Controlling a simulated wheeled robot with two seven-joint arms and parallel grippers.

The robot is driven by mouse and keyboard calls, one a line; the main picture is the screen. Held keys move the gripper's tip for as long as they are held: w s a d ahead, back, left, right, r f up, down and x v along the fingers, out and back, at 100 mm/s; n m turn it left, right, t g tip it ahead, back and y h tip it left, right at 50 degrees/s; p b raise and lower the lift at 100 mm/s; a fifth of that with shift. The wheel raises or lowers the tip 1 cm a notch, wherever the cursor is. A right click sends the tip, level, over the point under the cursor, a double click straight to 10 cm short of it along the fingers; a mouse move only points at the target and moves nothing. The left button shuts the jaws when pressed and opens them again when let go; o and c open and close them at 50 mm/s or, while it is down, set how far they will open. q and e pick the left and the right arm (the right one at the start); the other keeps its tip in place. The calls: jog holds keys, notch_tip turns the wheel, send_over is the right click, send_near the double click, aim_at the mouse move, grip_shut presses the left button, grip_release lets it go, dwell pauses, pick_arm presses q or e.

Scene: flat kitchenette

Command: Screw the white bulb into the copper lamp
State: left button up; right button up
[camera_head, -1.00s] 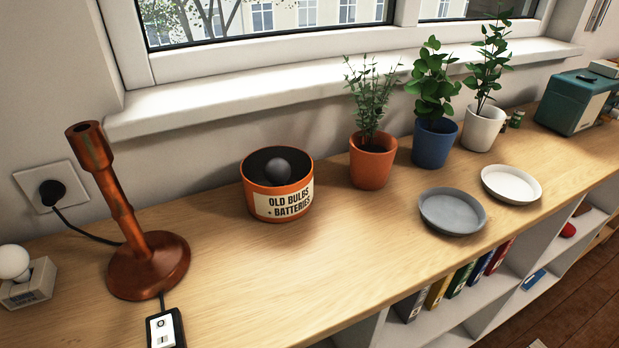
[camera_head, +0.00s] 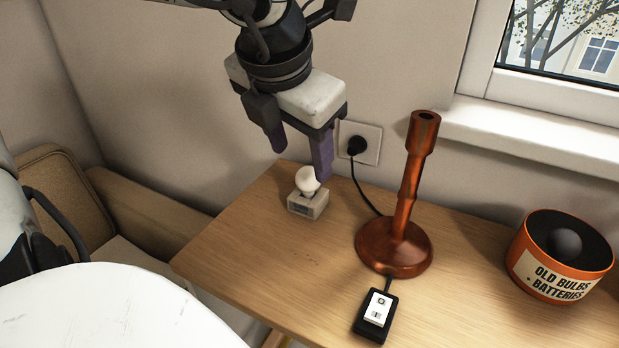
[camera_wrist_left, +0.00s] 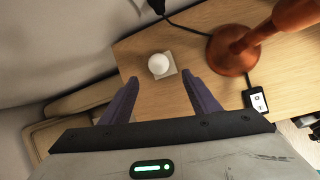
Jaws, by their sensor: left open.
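The white bulb (camera_head: 307,181) sits upright in a small pale block holder (camera_head: 308,204) near the far left end of the shelf top. It also shows in the left wrist view (camera_wrist_left: 159,64), ahead of the fingers and between their lines. My left gripper (camera_head: 300,162) is open and empty, above and close to the bulb, with its fingers pointing down. The copper lamp (camera_head: 396,244) stands upright to the right of the bulb, its top socket (camera_head: 426,117) empty and open. My right gripper is in neither view.
A black switch box (camera_head: 375,315) lies in front of the lamp. A cord runs from the lamp to a wall socket (camera_head: 360,143). An orange tin of old bulbs (camera_head: 560,258) stands right. A brown chair or sofa (camera_head: 142,215) is left of the shelf.

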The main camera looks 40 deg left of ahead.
aim_at(306, 174)
pick_arm(q)
jog(key=shift+x, duration=1.25)
jog(key=shift+w+x, duration=0.2)
jog(key=shift+x, duration=2.35)
jog(key=shift+r, duration=0.1)
jog(key=c, duration=0.9)
